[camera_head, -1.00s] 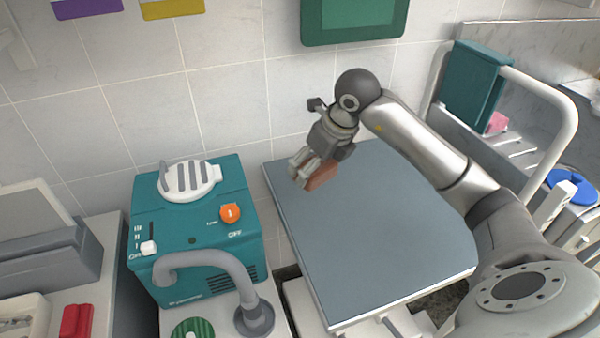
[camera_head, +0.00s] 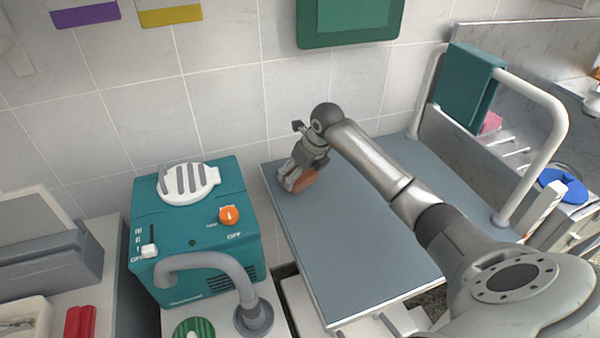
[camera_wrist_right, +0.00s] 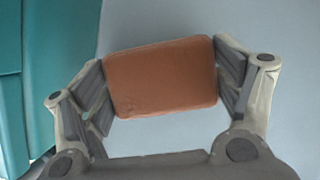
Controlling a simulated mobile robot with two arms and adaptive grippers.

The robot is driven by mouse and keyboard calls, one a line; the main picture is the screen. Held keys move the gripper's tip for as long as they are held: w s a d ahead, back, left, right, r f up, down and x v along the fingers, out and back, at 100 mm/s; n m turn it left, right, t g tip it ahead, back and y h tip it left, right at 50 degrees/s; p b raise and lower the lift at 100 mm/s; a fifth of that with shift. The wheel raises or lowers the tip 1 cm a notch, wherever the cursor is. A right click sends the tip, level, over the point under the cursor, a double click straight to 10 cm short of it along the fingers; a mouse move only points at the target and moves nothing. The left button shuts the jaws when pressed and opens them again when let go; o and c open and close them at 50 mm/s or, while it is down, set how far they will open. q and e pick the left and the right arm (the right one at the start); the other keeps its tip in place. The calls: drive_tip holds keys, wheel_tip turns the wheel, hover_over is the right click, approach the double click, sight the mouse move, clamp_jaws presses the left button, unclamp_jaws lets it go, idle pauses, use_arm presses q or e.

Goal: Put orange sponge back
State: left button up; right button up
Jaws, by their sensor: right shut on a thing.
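My right gripper (camera_head: 293,180) is shut on the orange sponge (camera_head: 304,181), a brownish-orange block, near the back left corner of the grey-blue table top (camera_head: 360,240). In the right wrist view, the sponge (camera_wrist_right: 160,77) is gripped at both ends between the two fingers of my right gripper (camera_wrist_right: 160,80). The grey-blue surface shows behind it; I cannot tell whether the sponge touches it. My left gripper is not in view.
A teal machine (camera_head: 192,225) with an orange knob (camera_head: 229,216) and a grey curved pipe (camera_head: 215,265) stands left of the table. A white rail (camera_head: 540,100) with a teal towel (camera_head: 468,85) is at the right. A pink item (camera_head: 491,122) lies behind it. The table's middle is clear.

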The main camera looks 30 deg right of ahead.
drive_tip(key=shift+f, duration=0.45)
drive_tip(key=shift+f, duration=0.2)
drive_tip(key=o, duration=0.9)
drive_tip(key=shift+c, duration=0.2)
drive_tip(key=shift+s+d+r, duration=0.1)
drive_tip(key=shift+r, duration=0.45)
drive_tip(key=v, duration=1.1)
drive_tip(key=shift+r+b, duration=0.2)
drive_tip(key=shift+b, duration=0.2)
